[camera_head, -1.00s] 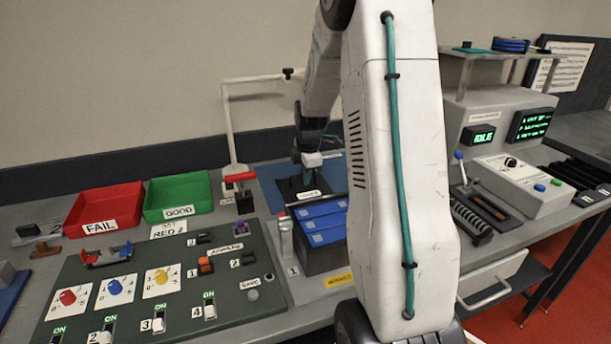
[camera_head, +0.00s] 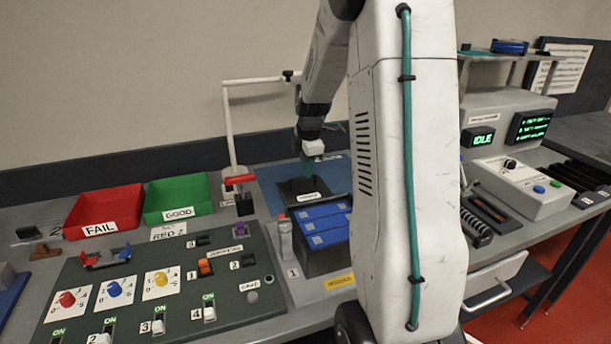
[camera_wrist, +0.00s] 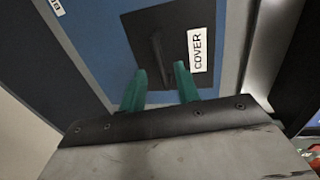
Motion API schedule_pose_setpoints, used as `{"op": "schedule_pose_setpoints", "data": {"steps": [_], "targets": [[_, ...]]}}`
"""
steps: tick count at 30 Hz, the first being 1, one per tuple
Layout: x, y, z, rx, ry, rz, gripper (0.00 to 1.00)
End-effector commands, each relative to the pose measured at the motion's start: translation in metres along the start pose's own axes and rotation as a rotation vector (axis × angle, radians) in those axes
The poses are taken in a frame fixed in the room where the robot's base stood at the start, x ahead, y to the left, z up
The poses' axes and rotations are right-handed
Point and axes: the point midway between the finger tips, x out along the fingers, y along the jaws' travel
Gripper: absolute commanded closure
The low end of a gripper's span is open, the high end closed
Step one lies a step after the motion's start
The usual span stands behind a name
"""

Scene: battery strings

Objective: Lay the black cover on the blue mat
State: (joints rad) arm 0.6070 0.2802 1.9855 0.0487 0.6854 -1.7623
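The black cover (camera_head: 299,187), a flat dark plate with a raised rib and a white COVER label, lies on the blue mat (camera_head: 270,180) behind the battery module. In the wrist view the cover (camera_wrist: 146,28) rests flat within the blue mat (camera_wrist: 95,40), near its grey edge. My gripper (camera_head: 312,158) is above the cover, apart from it. In the wrist view its two green fingers (camera_wrist: 160,90) are spread with nothing between them, and the cover's rib lies just beyond the tips.
The module with blue-topped cells (camera_head: 322,222) stands in front of the mat. A red-handled clamp or switch (camera_head: 239,180) and a thin white post (camera_head: 228,125) stand left of it. Green (camera_head: 178,219) and red (camera_head: 80,217) bins are farther left. A switch panel (camera_head: 190,245) fills the front.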

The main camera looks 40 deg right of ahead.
Motion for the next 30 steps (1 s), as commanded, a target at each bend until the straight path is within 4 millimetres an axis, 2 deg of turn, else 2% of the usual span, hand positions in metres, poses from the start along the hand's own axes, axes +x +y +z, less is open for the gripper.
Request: {"op": "schedule_pose_setpoints", "data": {"steps": [1, 6, 13, 17, 20, 23, 27, 30], "targets": [[-0.013, 0.001, 0.000, 0.000, -0.001, 0.005, 0.68], [-0.046, 0.000, 0.000, 0.000, -0.001, 0.002, 0.68], [-0.071, -0.001, -0.001, 0.002, 0.000, 0.001, 0.68], [-0.088, -0.013, -0.020, 0.049, 0.005, -0.001, 0.68], [-0.113, -0.040, -0.052, 0.144, 0.013, -0.007, 0.68], [-0.140, -0.080, -0.089, 0.277, 0.022, -0.019, 0.68], [-0.170, -0.145, -0.128, 0.478, 0.029, -0.040, 0.68], [-0.185, -0.195, -0.147, 0.621, 0.028, -0.058, 0.68]]}}
